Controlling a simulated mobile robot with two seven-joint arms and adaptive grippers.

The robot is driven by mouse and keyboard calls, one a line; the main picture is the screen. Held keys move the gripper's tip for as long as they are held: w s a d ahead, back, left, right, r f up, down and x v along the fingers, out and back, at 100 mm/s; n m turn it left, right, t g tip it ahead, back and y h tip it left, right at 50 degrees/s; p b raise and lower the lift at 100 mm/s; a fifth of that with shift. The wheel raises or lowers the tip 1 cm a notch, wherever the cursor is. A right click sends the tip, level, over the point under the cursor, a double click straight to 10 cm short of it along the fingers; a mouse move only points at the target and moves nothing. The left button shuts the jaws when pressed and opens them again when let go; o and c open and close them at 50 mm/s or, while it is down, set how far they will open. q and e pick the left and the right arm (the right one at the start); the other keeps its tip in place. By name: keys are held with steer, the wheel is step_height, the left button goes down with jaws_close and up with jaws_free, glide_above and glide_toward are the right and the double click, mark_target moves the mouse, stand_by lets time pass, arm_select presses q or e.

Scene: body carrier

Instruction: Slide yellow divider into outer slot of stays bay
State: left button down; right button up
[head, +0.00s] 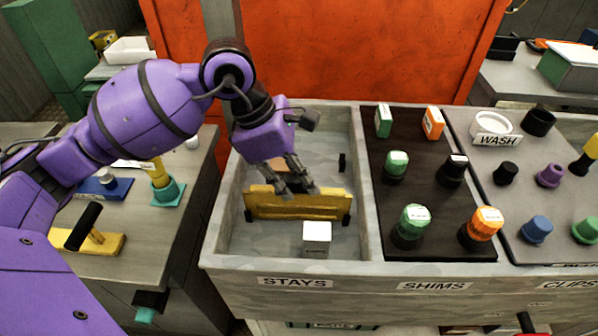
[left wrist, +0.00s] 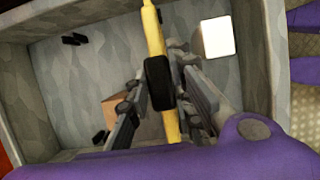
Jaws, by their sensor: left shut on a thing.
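The yellow divider (head: 318,205) is upright across the stays bay (head: 213,243), roughly parallel to its front wall. My left gripper (head: 300,187) is shut on it from above. In the left wrist view the divider (left wrist: 154,35) shows edge-on, with its black grip (left wrist: 158,84) between the fingers of my left gripper (left wrist: 160,95). Small black slot pieces show at the divider's left end (head: 248,215) and right end (head: 346,219). I cannot tell whether its ends sit in them. Another black slot piece (head: 342,162) is farther back. My right gripper is not in view.
A white block (head: 316,238) stands in the bay in front of the divider. A brown block (left wrist: 116,106) lies behind it. The dark shims panel (head: 425,190) with several knobs is to the right. A yellow tool with a black handle (head: 84,227) lies on the left bench.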

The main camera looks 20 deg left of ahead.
arm_select(q)
steer(key=shift+f, duration=0.2)
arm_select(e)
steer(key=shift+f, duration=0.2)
arm_select(q)
steer(key=c, duration=1.8)
jaws_free()
steer(key=o, duration=0.3)
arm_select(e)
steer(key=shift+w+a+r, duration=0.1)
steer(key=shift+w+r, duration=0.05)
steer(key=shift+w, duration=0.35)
arm_select(q)
steer(key=shift+a+r, duration=0.15)
steer(key=shift+r, duration=0.2)
steer(key=v, duration=1.1)
steer(key=shift+s+a+r, duration=0.1)
steer(key=shift+r, duration=0.05)
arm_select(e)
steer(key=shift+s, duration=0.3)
